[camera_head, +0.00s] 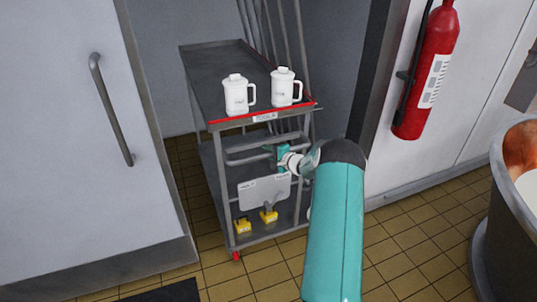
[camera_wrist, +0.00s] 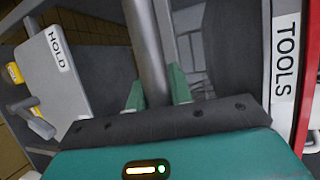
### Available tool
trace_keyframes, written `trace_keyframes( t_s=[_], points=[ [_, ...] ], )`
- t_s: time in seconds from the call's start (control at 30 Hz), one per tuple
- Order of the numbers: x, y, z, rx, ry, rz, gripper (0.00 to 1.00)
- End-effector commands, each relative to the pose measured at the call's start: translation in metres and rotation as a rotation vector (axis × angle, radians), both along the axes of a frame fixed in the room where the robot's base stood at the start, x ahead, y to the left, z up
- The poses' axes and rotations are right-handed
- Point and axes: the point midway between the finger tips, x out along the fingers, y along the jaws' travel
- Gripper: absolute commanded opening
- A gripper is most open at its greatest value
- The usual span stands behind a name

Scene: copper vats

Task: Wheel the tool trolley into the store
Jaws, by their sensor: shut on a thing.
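The tool trolley (camera_head: 205,151) is a dark grey cart with a red front edge on its top shelf, standing in the doorway of a grey recess, the store (camera_head: 168,70). Its front bar (camera_wrist: 147,45) runs between the green fingers of my gripper (camera_wrist: 158,95) in the wrist view. In the head view my gripper (camera_head: 284,156) is at the trolley's near end, below the top shelf, shut on that bar. A "TOOLS" label (camera_wrist: 285,55) shows beside it. Two white lidded jugs (camera_head: 236,95) (camera_head: 285,87) stand upright on the top shelf.
A white door (camera_head: 60,130) with a long handle stands at left. The dark door frame (camera_head: 371,80) and a red fire extinguisher (camera_head: 428,70) are at right. A copper vat (camera_head: 522,150) is at far right. Poles (camera_head: 270,30) stand behind the trolley.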

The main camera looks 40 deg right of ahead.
Motion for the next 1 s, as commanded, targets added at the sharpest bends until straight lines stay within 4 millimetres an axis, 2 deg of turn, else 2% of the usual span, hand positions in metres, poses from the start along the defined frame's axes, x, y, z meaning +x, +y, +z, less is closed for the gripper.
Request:
trace_keyframes(
  t_s=[0.47,0.5,0.57,0.87,1.0],
  points=[
    [-0.004,0.001,0.002,-0.001,-0.004,0.005,0.0],
    [-0.003,0.001,0.002,-0.001,-0.004,0.005,0.3],
    [-0.003,0.001,0.002,-0.001,-0.003,0.004,0.41],
    [-0.003,0.0,-0.002,0.001,0.003,0.002,0.43],
    [-0.012,-0.002,0.0,0.001,0.004,0.001,0.43]
  ],
)
